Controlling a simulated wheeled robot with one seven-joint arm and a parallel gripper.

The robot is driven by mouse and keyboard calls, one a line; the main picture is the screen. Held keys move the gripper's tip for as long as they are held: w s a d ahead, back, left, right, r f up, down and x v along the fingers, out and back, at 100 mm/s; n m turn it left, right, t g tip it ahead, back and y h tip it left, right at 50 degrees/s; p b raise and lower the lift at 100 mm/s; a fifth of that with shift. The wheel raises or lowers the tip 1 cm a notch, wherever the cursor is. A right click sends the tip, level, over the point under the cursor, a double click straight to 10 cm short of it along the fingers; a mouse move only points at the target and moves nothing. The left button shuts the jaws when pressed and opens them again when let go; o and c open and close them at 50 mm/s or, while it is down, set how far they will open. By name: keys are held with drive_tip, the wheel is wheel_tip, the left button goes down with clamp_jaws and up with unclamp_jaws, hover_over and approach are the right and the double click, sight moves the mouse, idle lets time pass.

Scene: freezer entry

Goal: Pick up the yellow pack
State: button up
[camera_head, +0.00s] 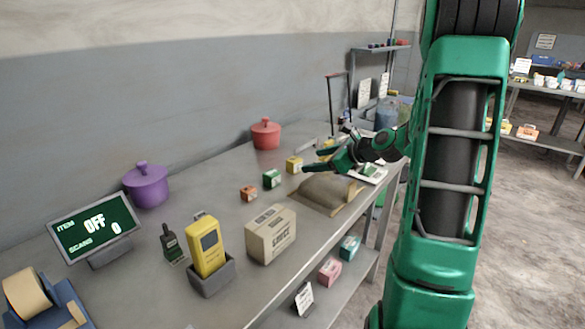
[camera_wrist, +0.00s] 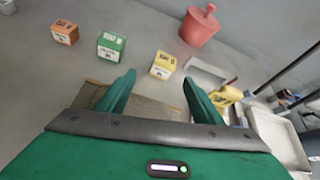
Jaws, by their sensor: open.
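The pack is apart from both fingers as far as I can tell.
A green pack (camera_head: 271,179) and an orange pack (camera_head: 248,193) stand in a row left of the yellow one. The red pot (camera_head: 265,134) is behind.

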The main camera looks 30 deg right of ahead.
sight(298, 162)
drive_tip(key=m, duration=0.1)
drive_tip(key=w+d+m+t, duration=0.1)
drive_tip(key=m, duration=0.1)
drive_tip(key=shift+d+f, duration=0.1)
drive_tip(key=shift+f, duration=0.1)
drive_tip(key=shift+w+f, duration=0.1)
drive_tip(key=shift+w, duration=0.15)
drive_tip(key=x, duration=0.5)
drive_tip(key=shift+a+x, duration=0.25)
drive_tip(key=shift+x, duration=1.05)
drive_tip(key=shift+a+x, duration=0.25)
drive_tip(key=shift+x, duration=1.1)
drive_tip(key=shift+s+f, duration=0.15)
drive_tip(key=shift+s, duration=0.1)
drive_tip(key=c, duration=1.2)
